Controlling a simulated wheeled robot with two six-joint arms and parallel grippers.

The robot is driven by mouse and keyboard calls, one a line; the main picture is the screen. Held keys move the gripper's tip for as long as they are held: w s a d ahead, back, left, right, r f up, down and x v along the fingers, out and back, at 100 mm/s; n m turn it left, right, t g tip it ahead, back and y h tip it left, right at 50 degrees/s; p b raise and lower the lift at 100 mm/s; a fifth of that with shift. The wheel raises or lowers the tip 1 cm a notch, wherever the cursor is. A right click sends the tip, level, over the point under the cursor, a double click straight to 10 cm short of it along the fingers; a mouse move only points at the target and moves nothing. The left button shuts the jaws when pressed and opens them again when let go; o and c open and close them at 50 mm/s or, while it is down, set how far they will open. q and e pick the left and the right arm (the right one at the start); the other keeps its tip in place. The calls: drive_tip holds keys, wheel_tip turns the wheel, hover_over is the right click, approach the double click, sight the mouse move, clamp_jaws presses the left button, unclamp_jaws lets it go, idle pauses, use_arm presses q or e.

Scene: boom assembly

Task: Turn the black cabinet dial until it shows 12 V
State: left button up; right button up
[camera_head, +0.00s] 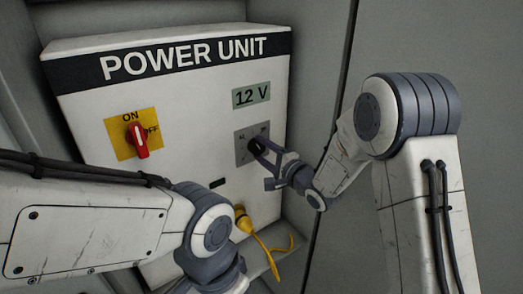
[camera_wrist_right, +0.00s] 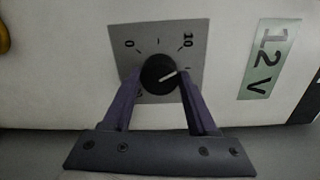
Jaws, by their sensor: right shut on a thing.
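The black dial (camera_wrist_right: 158,75) sits on a grey scale plate (camera_wrist_right: 190,35) on the white cabinet (camera_head: 85,110). It also shows in the head view (camera_head: 255,147), partly covered by my right gripper. My right gripper (camera_head: 268,158) is shut on the dial, with one finger on each side of it in the right wrist view (camera_wrist_right: 158,85). The dial's white pointer line is turned toward the right side of the plate. The display (camera_head: 251,95) above the dial reads 12 V. My left arm comes in from the left, and its gripper is out of view.
A red switch (camera_head: 138,140) on a yellow ON/OFF plate is left of the dial. A yellow plug (camera_head: 243,220) with a yellow cable sits below, and the cable runs over a ledge (camera_head: 262,262). Grey wall panels stand right of the cabinet.

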drive_tip(key=shift+f, duration=0.1)
drive_tip(key=o, duration=1.4)
drive_tip(key=shift+s, duration=0.1)
drive_tip(key=shift+s+d, duration=0.2)
drive_tip(key=shift+d, duration=0.05)
drive_tip(key=b+v, duration=0.4)
drive_tip(key=v, duration=0.5)
drive_tip(key=shift+s+d, duration=0.25)
drive_tip(key=shift+s, duration=0.05)
